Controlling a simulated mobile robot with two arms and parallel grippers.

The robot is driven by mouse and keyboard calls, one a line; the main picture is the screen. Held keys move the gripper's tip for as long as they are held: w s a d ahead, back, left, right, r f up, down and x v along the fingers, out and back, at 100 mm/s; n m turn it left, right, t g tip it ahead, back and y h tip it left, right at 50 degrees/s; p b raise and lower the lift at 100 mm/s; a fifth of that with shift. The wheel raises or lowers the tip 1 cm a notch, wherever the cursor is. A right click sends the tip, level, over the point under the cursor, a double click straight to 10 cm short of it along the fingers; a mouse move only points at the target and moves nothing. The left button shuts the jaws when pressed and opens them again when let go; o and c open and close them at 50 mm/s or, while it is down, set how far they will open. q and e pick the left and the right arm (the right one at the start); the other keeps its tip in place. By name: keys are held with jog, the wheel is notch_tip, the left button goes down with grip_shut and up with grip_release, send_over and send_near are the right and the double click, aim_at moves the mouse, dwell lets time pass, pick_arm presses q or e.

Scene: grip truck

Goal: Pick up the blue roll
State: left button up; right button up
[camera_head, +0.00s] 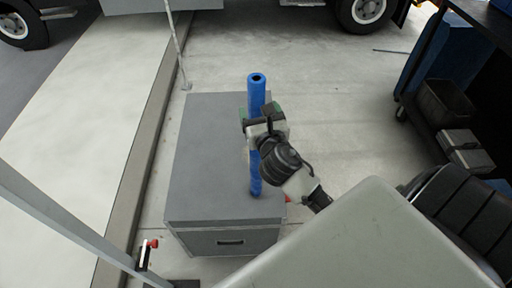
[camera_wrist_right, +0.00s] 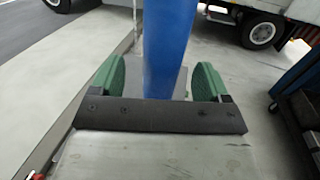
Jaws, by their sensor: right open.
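The blue roll (camera_head: 256,95) is a long upright tube with a dark hole in its top end. It stands on the right side of a grey cabinet (camera_head: 205,150). My right gripper (camera_head: 263,113) is at the roll's upper part, and my wrist hides some of its middle. In the right wrist view the roll (camera_wrist_right: 168,45) rises between the two green fingertips (camera_wrist_right: 158,80). The fingers are open, with a gap on each side of the roll. My left gripper is not in view.
A truck's wheels (camera_head: 362,10) show at the back. A dark shelf cart (camera_head: 440,75) with bins stands at the right. A thin pole (camera_head: 176,45) stands behind the cabinet. A raised kerb (camera_head: 150,140) runs along the left.

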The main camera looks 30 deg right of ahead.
jog(key=shift+w+d, duration=0.25)
jog(key=shift+w, duration=0.25)
jog(key=x, duration=0.1)
jog(key=p+x, duration=0.1)
jog(key=x, duration=0.2)
jog(key=shift+w+d+f, duration=0.15)
jog(key=shift+w+f, duration=0.05)
jog(key=shift+f, duration=0.1)
jog(key=shift+s, duration=0.15)
jog(key=shift+c, duration=1)
grip_shut()
